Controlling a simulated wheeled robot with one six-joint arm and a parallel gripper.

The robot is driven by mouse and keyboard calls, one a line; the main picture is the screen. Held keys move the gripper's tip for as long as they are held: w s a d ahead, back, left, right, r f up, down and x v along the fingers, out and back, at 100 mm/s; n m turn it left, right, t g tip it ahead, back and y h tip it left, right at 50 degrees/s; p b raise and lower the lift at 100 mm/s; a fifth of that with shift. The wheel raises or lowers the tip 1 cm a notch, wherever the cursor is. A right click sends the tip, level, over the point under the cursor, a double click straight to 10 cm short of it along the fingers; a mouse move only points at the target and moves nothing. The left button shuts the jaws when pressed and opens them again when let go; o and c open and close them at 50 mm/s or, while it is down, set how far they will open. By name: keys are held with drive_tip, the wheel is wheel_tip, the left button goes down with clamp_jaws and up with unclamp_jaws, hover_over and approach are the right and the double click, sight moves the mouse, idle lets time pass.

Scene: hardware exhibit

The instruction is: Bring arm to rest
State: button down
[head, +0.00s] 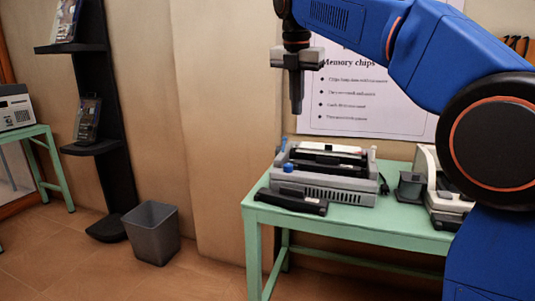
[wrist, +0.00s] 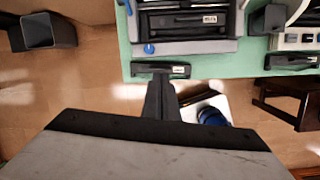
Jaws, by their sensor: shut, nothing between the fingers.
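My blue arm (head: 440,55) reaches from the right side of the head view toward the upper middle. My gripper (head: 297,105) points straight down, its fingers together and empty. It hangs in the air above the grey device on the green table, apart from it. In the wrist view my gripper (wrist: 160,88) shows its dark fingers closed in the middle, with nothing held. The fingertips appear near a black module at the table's front edge, but the head view shows them well above it.
The green table (head: 345,222) bears a grey device (head: 335,187), a black module (head: 290,201) and a white device (head: 432,185). A poster (head: 370,110) hangs behind. A grey bin (head: 153,232) and black shelf stand (head: 118,150) are left. Floor between bin and table is clear.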

drive_tip(key=s+d+f+m, duration=1.2)
drive_tip(key=s+d+m, duration=0.2)
drive_tip(key=s, duration=0.2)
drive_tip(key=s+d+f+m+t, duration=0.1)
drive_tip(key=s+d+f+m, duration=0.2)
drive_tip(key=s+f+m, duration=0.5)
drive_tip(key=s+d+f+m+t, duration=0.1)
drive_tip(key=s+d+f+m, duration=0.3)
drive_tip(key=s+f+m, duration=0.4)
wheel_tip(320, 180, down, 8)
drive_tip(key=s, duration=0.3)
drive_tip(key=shift+r+y, duration=0.2)
drive_tip(key=shift+y, duration=0.1)
drive_tip(key=c, duration=2.4)
unclamp_jaws()
drive_tip(key=shift+c, duration=0.2)
